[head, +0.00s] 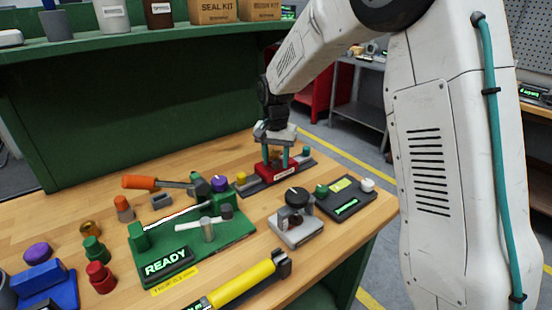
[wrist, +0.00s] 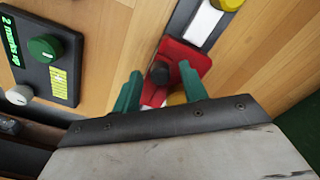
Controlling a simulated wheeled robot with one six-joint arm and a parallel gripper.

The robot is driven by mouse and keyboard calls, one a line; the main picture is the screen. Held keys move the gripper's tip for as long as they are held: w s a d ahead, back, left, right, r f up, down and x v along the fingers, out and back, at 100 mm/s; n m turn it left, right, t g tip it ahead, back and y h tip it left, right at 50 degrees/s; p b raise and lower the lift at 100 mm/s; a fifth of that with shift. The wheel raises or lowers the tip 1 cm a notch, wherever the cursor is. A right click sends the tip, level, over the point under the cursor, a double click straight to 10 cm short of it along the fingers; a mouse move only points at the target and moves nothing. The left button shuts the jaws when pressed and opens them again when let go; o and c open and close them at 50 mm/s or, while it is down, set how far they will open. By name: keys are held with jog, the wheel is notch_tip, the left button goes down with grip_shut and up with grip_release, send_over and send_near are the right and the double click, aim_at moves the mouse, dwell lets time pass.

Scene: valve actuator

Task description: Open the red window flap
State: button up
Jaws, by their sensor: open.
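The red window flap (head: 279,173) is a small red block with a white label, on a dark base at the back right of the bench. It also shows in the wrist view (wrist: 189,54), with a dark round knob (wrist: 159,73) on it. My gripper (head: 276,160) points down over the red flap, its two teal fingers apart. In the wrist view my gripper (wrist: 158,72) has a finger on each side of the dark knob. I cannot tell whether the fingers touch it. The flap looks shut, lying flat, though the gripper hides part of it.
A dark box with a green display (head: 346,207) and a grey block with a black knob (head: 296,198) stand in front. A green READY fixture (head: 225,240) lies to the left.

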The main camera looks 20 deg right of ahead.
jog(key=shift+c, duration=0.3)
grip_shut()
